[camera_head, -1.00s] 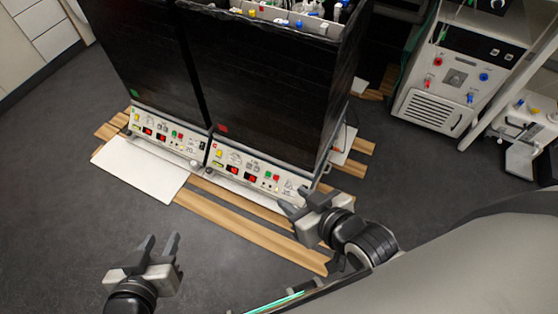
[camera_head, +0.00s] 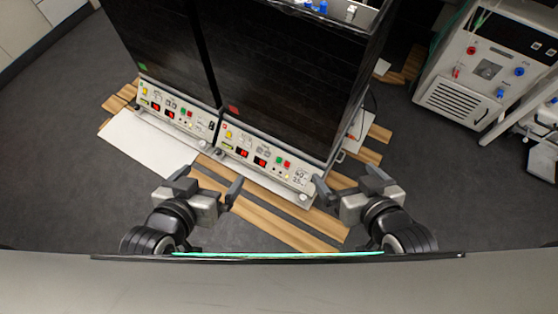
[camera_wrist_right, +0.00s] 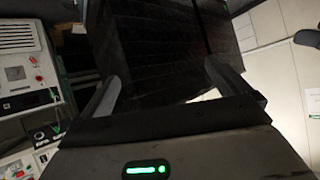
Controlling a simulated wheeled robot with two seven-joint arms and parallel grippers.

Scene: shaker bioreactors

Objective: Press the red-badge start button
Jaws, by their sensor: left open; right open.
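The red badge (camera_head: 233,110) is on the lower front of the right-hand black shaker unit (camera_head: 285,95). Below it, that unit's white control panel (camera_head: 258,155) carries displays and buttons, including a small green button (camera_head: 279,162) beside a red one (camera_head: 287,165). Their labels are too small to read. My left gripper (camera_head: 208,184) is open and empty, in front of and below this panel's left part. My right gripper (camera_head: 348,182) is open and empty, just past the panel's right end. In the right wrist view its open fingers (camera_wrist_right: 165,85) point at dark unit surfaces; no panel button shows there.
The left shaker unit (camera_head: 160,50) has a green badge (camera_head: 142,67) and a similar panel (camera_head: 178,111). Wooden slats (camera_head: 262,220) and a white board (camera_head: 148,145) lie on the dark floor. A white instrument (camera_head: 470,85) stands at right.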

